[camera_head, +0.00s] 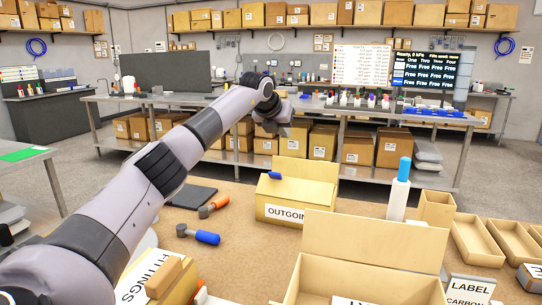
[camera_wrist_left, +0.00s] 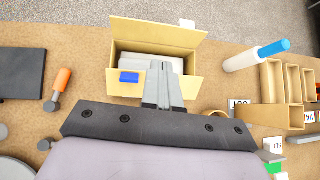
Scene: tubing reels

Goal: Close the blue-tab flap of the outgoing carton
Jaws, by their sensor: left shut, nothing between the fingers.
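The outgoing carton (camera_head: 268,196) stands on the brown worktop, its label partly covered by a nearer carton's flap. Its far flap (camera_head: 306,172) stands raised. A blue tab (camera_head: 274,175) shows at its upper left. In the left wrist view the carton (camera_wrist_left: 192,88) is open on top with pale contents (camera_wrist_left: 146,62) inside, and the blue tab (camera_wrist_left: 129,77) sits at its near edge, left of my fingers. I cannot tell the tab flap's exact angle. My left gripper (camera_head: 280,130) is shut and empty, above the carton; its fingertips (camera_wrist_left: 163,68) overlap the opening in the wrist view. My right gripper is out of view.
A nearer open carton (camera_head: 375,240) with a raised flap stands in front. A white bottle with a blue top (camera_head: 399,190) and wooden trays (camera_head: 476,242) are to the right. Orange-handled (camera_head: 214,206) and blue-handled (camera_head: 200,236) tools and a dark pad (camera_head: 192,196) lie left.

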